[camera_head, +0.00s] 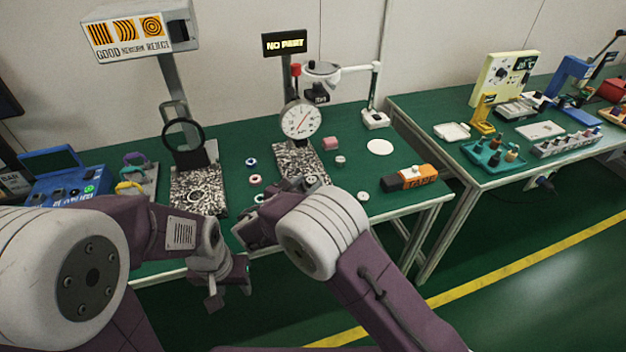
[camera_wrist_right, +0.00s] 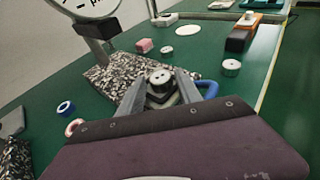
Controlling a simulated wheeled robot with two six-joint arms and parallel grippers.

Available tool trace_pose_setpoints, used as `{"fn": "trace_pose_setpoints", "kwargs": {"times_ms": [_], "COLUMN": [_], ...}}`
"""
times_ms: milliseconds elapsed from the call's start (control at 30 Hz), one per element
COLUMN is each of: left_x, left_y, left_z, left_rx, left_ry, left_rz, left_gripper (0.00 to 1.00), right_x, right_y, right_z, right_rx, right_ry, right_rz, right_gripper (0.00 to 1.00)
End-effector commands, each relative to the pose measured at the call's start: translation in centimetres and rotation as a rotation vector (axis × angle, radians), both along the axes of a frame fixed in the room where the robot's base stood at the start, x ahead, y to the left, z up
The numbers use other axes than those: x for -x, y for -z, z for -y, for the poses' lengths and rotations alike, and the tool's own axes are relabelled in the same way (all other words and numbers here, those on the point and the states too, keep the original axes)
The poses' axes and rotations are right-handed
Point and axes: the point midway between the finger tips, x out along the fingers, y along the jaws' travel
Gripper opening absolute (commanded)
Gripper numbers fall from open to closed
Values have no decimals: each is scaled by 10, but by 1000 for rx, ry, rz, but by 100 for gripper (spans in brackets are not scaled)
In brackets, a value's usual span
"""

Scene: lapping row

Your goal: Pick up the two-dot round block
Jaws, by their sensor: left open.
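In the right wrist view a round metal block (camera_wrist_right: 160,80) with a dark-marked top lies between my right gripper's (camera_wrist_right: 160,88) fingers, by the front of the speckled gauge base (camera_wrist_right: 103,75). I cannot tell whether the fingers touch it, and its dots are too small to count. In the head view my right gripper (camera_head: 285,198) is low at this base, its tips partly hidden by its own arm. My left gripper (camera_head: 228,288) hangs open and empty in front of the table edge. A white round block (camera_head: 363,196) lies to the right, also in the right wrist view (camera_wrist_right: 231,66).
Blue-ringed (camera_head: 251,162) and reddish (camera_head: 255,180) round blocks lie left of the gauge base. A pink block (camera_head: 330,143), a small grey round block (camera_head: 340,160), a white disc (camera_head: 380,147) and an orange-black box (camera_head: 410,178) lie right. The dial gauge (camera_head: 300,120) stands over its base.

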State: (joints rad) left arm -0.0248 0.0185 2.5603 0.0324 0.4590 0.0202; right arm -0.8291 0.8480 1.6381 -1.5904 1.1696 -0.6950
Motion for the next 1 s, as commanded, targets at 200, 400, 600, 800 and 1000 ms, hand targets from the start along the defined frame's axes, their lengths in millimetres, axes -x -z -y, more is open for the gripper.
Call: {"fn": "trace_pose_setpoints", "kwargs": {"times_ms": [200, 400, 600, 800, 1000], "left_x": [0, 0, 0, 0, 0], "left_y": [0, 0, -6, -14, -19], "left_z": [0, 0, 0, 0, 0], "left_rx": [0, 0, 0, 0, 0], "left_ry": [0, 0, 0, 0, 0], "left_rz": [0, 0, 0, 0, 0], "left_gripper": [45, 45, 45, 45, 45], "right_x": [0, 0, 0, 8, 39], "right_y": [-1, -1, -20, -53, -82], "right_z": [0, 0, -1, 10, 47], "right_rx": [0, -1, -3, 0, -2], "right_ry": [-1, -1, -1, -2, -2], "right_rz": [2, 1, 4, 3, 5], "right_gripper": [0, 0, 0, 0, 0]}}
